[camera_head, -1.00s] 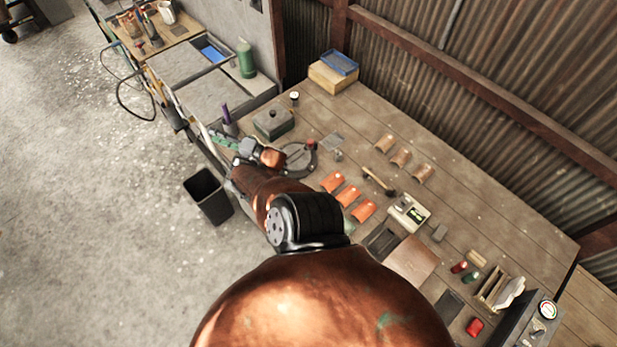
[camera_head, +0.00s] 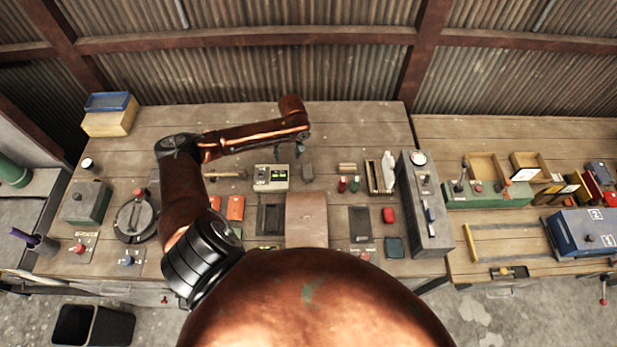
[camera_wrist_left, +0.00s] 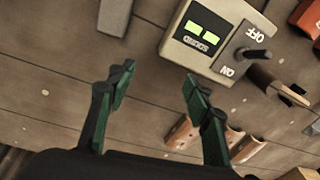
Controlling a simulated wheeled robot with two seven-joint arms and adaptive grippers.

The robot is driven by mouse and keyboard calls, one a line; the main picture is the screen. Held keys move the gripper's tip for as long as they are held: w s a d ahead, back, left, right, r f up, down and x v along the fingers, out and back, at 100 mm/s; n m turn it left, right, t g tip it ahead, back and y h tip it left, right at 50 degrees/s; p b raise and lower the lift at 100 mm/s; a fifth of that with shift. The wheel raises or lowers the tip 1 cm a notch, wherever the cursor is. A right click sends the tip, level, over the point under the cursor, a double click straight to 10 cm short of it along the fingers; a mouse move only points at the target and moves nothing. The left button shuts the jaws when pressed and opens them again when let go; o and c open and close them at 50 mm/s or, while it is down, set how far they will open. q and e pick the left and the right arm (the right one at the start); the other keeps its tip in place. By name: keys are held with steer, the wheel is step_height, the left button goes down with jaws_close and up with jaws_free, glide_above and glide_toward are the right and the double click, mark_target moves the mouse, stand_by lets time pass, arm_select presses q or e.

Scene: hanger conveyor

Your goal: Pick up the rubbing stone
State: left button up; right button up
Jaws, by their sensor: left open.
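A small plain grey block (camera_head: 308,172), which looks like the rubbing stone, lies on the wooden bench (camera_head: 340,125) to the right of the white sound box (camera_head: 272,178). In the left wrist view the grey block (camera_wrist_left: 114,14) is cut by the top edge, beyond the fingers. My left gripper (camera_head: 298,150) is over the bench behind the block and sound box, apart from both. In the wrist view its green and black fingers (camera_wrist_left: 158,82) are spread, with only bare planks between them. My right gripper is not in view.
The sound box with its switch (camera_wrist_left: 215,35) is close to the fingers. Several curved brown pieces (camera_wrist_left: 210,138) lie near the right finger. A wooden rack (camera_head: 380,178), a red bottle (camera_head: 342,184) and a green bottle (camera_head: 355,184) stand right of the block. The back planks are mostly clear.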

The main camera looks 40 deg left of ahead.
arm_select(q)
steer(key=r+m+h, duration=0.1)
steer(key=r+h, duration=0.1)
glide_above(307, 171)
steer(key=shift+w+a+b, duration=0.1)
steer(key=shift+w+b, duration=0.25)
steer(key=shift+w, duration=0.05)
steer(key=f, duration=0.5)
steer(key=f+p, duration=0.1)
steer(key=f, duration=0.1)
steer(key=shift+s+f, duration=0.25)
steer(key=shift+s, duration=0.1)
jaws_close()
